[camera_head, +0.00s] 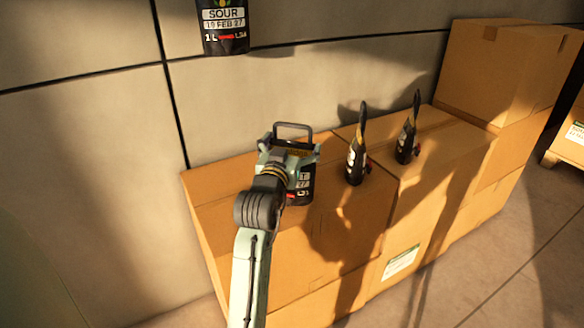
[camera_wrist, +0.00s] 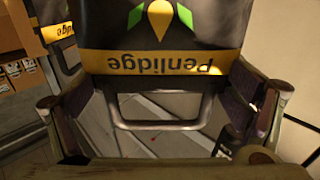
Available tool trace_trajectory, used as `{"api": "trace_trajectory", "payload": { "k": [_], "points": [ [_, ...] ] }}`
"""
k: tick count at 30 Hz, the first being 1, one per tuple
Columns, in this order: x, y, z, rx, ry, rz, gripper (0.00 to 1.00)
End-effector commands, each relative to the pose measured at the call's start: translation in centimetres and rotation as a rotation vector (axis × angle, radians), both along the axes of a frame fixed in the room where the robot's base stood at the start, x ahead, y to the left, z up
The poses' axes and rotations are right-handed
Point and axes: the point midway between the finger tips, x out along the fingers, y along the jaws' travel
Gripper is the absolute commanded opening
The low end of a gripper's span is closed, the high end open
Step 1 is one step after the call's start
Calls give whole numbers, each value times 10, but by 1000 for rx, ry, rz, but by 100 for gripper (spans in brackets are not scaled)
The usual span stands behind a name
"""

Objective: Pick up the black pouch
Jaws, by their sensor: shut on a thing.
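A black pouch (camera_head: 301,190) stands on the cardboard boxes by the wall, with white print on its front and a grey loop above it. My gripper (camera_head: 289,152) is at its top and hides much of it. In the wrist view, the pouch (camera_wrist: 180,28) shows a yellow band with "Penlidge" upside down and a dark loop handle. My gripper's fingers (camera_wrist: 160,104) lie on both sides of the loop, shut on the pouch's top. The exact contact is partly hidden. Two similar black pouches, a nearer one (camera_head: 355,163) and a farther one (camera_head: 406,142), stand to the right.
The cardboard boxes (camera_head: 330,265) form the supporting surface; a taller stack (camera_head: 505,65) rises at the back right. The wall (camera_head: 310,75) is close behind. Another dark pouch (camera_head: 224,28), marked "SOUR", shows at the top edge; its support is out of view.

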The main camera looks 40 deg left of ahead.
Motion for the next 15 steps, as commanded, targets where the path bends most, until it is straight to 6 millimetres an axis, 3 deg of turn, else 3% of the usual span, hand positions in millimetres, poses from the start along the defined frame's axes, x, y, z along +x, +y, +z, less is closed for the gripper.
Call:
{"api": "trace_trajectory", "payload": {
  "k": [15],
  "points": [
    [0, -1, 27, 8, -6, -1, 32]
  ]
}}
